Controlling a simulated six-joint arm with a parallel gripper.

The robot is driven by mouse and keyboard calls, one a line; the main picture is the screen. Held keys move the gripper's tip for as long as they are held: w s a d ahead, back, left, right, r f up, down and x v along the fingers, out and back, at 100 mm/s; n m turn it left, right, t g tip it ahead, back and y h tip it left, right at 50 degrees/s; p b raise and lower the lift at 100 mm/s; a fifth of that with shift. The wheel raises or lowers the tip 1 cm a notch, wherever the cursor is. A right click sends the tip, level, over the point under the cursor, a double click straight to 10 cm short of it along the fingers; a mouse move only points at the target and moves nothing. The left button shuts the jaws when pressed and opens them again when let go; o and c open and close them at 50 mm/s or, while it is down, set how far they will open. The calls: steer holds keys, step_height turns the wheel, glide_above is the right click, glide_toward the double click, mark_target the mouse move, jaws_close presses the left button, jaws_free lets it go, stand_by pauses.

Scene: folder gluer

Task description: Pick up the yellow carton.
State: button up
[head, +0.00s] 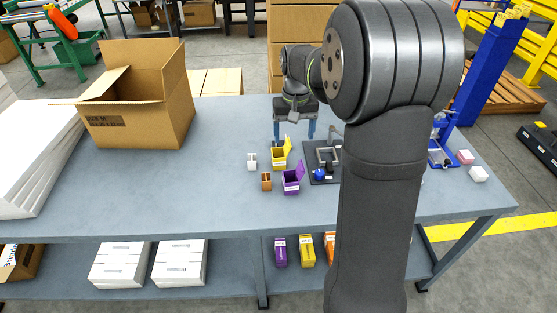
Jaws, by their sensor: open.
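The yellow carton (279,158) stands upright on the grey table in the head view, with its lid flap raised on the right side. My gripper (294,137) is behind it in the picture, pointing down with its two blue fingers spread apart. The gripper is open and nothing shows between the fingers. The left finger appears just above the carton's far edge; I cannot tell from this one view how high it is or whether it touches.
A purple open carton (292,184), a small brown carton (266,181) and a small white item (252,163) stand close by. A dark fixture plate (317,178) with a blue knob lies to the right, partly behind my arm. A large cardboard box (150,115) stands at left.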

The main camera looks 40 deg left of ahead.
steer(key=w+a+f+n, duration=0.2)
steer(key=w+a+n, duration=0.45)
steer(key=n, duration=1.15)
glide_toward(278, 159)
steer(key=w+f, duration=0.1)
steer(key=f, duration=0.1)
steer(key=w+f, duration=0.1)
steer(key=f, duration=0.1)
steer(key=w+a+f, duration=0.1)
steer(key=f, duration=0.1)
steer(key=shift+f, duration=0.1)
steer(key=shift+s+a+f, duration=0.1)
steer(key=shift+f, duration=1.4)
steer(key=shift+s+a+f, duration=0.1)
steer(key=shift+f, duration=1.35)
steer(key=c, duration=1)
